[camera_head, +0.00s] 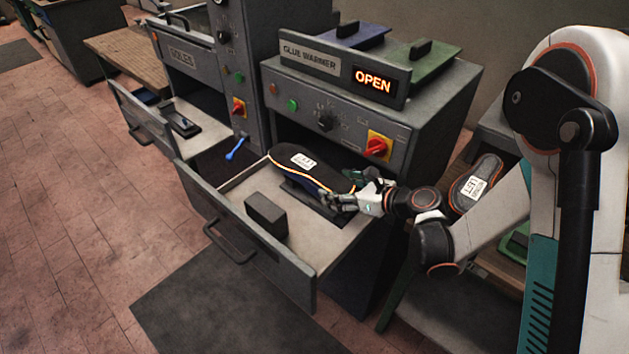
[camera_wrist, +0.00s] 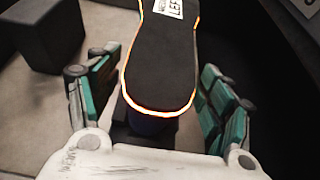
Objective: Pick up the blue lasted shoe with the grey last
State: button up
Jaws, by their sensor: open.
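A shoe lies sole up in the open drawer of the glue warmer, its dark sole (camera_head: 300,165) rimmed in glowing orange and bearing a white label. A little blue upper (camera_head: 303,184) shows beneath the sole; any grey last is hidden. In the wrist view the sole (camera_wrist: 163,60) runs away from me, its near rounded end between my fingers. My gripper (camera_head: 348,188) is open at the shoe's right end. In the wrist view its teal-and-grey fingers (camera_wrist: 157,95) stand on both sides of the shoe, with a visible gap on each side.
The drawer (camera_head: 235,237) also holds a dark block (camera_head: 265,214), left of my gripper in the wrist view (camera_wrist: 45,33). The glue warmer (camera_head: 335,110) reads OPEN. A second labelled sole (camera_head: 476,184) lies on the bench at right. Another open drawer (camera_head: 150,125) is at left.

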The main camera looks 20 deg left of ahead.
aim_at(312, 187)
jog(key=b+x, duration=0.1)
jog(key=x, duration=0.3)
jog(key=shift+s+a+f, duration=0.15)
jog(key=shift+a, duration=0.05)
jog(key=c, duration=1.6)
